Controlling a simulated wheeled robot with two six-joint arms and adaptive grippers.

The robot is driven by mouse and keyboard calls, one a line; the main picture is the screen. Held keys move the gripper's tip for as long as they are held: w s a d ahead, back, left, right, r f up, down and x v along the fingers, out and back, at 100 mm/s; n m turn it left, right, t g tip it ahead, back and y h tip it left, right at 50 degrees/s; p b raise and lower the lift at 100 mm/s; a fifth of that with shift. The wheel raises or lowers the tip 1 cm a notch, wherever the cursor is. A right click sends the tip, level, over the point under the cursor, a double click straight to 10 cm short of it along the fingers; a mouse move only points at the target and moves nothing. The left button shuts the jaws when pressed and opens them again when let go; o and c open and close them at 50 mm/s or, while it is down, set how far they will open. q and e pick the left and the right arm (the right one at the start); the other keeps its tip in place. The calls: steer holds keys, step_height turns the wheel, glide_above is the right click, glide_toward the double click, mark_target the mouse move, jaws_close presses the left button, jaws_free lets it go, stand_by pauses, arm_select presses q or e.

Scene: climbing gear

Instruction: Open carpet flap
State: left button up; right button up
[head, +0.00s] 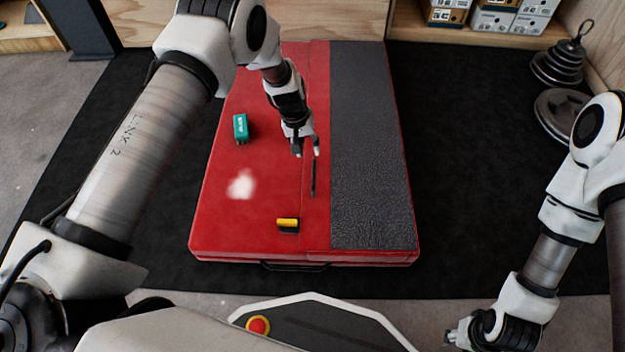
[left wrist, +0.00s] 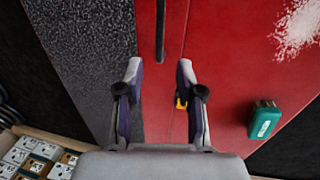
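The red pad (head: 225,185) lies on the floor mat. A grey textured carpet strip (head: 368,150), likely the flap, lies flat along its right side; it also shows at upper left in the left wrist view (left wrist: 85,50). A thin black strap or handle (head: 313,180) lies on the red strip beside it, and shows in the left wrist view (left wrist: 160,30). My left gripper (head: 306,150) is above the red strip, just beyond the strap. Its fingers (left wrist: 160,75) are apart with nothing between them. My right gripper (head: 460,338) is low at right, away from the pad; its fingers are unclear.
A green box (head: 240,128), a white chalk patch (head: 242,185) and a yellow-and-black item (head: 288,224) are on the pad's left part. A small yellow thing (left wrist: 181,103) shows by a left finger. Weight plates (head: 560,65) stand at right. Black mat (head: 465,170) is clear.

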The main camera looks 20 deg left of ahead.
mark_target(313, 167)
arm_select(q)
steer(key=f+b, duration=0.1)
steer(key=f, duration=0.1)
steer(key=d+f+b, duration=0.1)
steer(key=f, duration=0.2)
steer(key=f+b, duration=0.2)
steer(key=shift+w+d+f, duration=0.2)
steer(key=shift+w, duration=0.05)
jaws_close()
steer(key=shift+r, duration=0.1)
